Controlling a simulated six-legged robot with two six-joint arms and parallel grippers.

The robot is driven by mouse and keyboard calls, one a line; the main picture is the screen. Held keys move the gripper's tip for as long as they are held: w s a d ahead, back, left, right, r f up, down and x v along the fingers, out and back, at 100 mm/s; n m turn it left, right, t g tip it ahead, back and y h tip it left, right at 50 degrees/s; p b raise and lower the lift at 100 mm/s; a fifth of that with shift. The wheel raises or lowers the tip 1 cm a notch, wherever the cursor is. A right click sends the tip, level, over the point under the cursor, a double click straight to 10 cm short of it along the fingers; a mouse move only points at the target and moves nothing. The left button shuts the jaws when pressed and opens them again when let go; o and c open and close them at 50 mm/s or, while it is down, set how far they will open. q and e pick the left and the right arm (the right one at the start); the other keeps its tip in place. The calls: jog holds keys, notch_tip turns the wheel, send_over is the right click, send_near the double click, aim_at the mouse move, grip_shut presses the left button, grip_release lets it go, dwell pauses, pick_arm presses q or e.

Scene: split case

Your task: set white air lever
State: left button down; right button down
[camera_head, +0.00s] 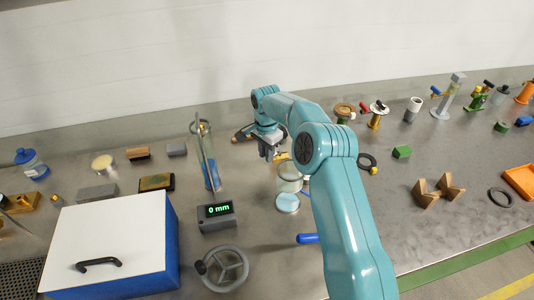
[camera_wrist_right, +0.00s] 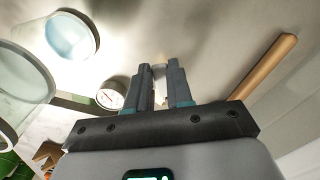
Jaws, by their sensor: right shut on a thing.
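My right gripper (camera_head: 270,150) reaches down over the bench, just behind a clear glass cylinder (camera_head: 289,180). In the right wrist view its fingers (camera_wrist_right: 162,88) are close together, shut on a pale thing (camera_wrist_right: 160,92) that shows only as a thin strip between them. The white air lever cannot be made out clearly; this strip may be part of it. A round white dial (camera_wrist_right: 111,93) is beside the fingers on the left. A tan bar (camera_wrist_right: 264,66) lies to their right. My left gripper is not in view.
A tall tube (camera_head: 205,150) and a display box reading 0 mm (camera_head: 216,216) stand left of the gripper. A white-topped blue case (camera_head: 105,240) fills the front left. A grey handwheel (camera_head: 227,268) and wooden blocks (camera_head: 437,190) sit on the bench.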

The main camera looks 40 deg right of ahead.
jog(key=shift+w+d+r+m+p, duration=0.1)
jog(key=shift+w+m+p, duration=0.45)
jog(key=shift+m, duration=0.45)
jog(key=shift+w+d+f+m+p, duration=0.1)
jog(key=shift+w+m+p, duration=0.45)
jog(key=shift+m, duration=0.45)
jog(key=shift+w+d+r+m+p, duration=0.1)
jog(key=shift+w+m+p, duration=0.45)
jog(key=shift+m, duration=0.45)
jog(key=c, duration=1)
grip_release()
